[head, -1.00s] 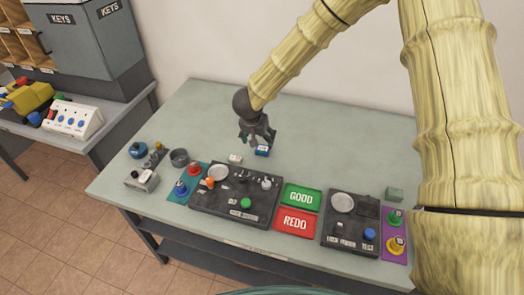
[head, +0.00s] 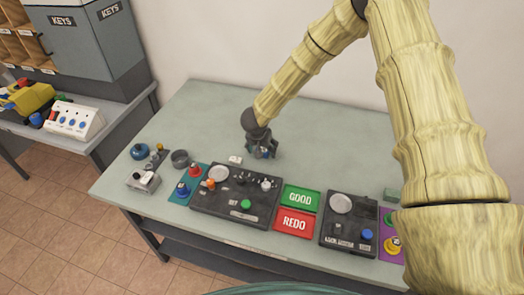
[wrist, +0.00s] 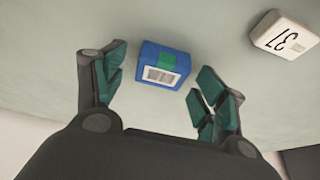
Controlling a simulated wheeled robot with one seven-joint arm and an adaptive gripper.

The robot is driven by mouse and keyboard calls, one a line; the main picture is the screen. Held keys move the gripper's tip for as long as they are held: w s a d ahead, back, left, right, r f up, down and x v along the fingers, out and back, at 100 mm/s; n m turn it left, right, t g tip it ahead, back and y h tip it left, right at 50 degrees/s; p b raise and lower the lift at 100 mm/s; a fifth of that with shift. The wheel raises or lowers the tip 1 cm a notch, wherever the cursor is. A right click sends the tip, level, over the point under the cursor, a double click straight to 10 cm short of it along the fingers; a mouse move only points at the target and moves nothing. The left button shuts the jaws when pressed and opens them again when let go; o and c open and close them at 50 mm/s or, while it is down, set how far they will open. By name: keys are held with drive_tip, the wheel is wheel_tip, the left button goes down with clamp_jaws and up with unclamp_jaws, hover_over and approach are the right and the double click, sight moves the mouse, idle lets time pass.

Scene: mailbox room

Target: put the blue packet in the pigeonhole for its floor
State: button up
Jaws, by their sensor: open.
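The blue packet (wrist: 164,65) lies on the grey-green table, with a white barcode label and a green patch on it. In the wrist view it sits between and just beyond the fingertips of my gripper (wrist: 158,85), which is open and apart from it. In the head view my gripper (head: 262,150) is low over the table and mostly hides the packet. The wooden pigeonholes (head: 24,48) stand at the far left; their small labels are too small to read.
A white block marked 37 (wrist: 285,36) lies to the right of the packet in the wrist view. Dark panels, a green GOOD tray (head: 300,198) and a red REDO tray (head: 295,221) line the table's front. A grey KEYS cabinet (head: 80,40) stands beside the pigeonholes. The table's back is clear.

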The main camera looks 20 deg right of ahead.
drive_tip(key=shift+f, duration=0.15)
drive_tip(key=c, duration=1.2)
drive_tip(key=shift+w, duration=0.1)
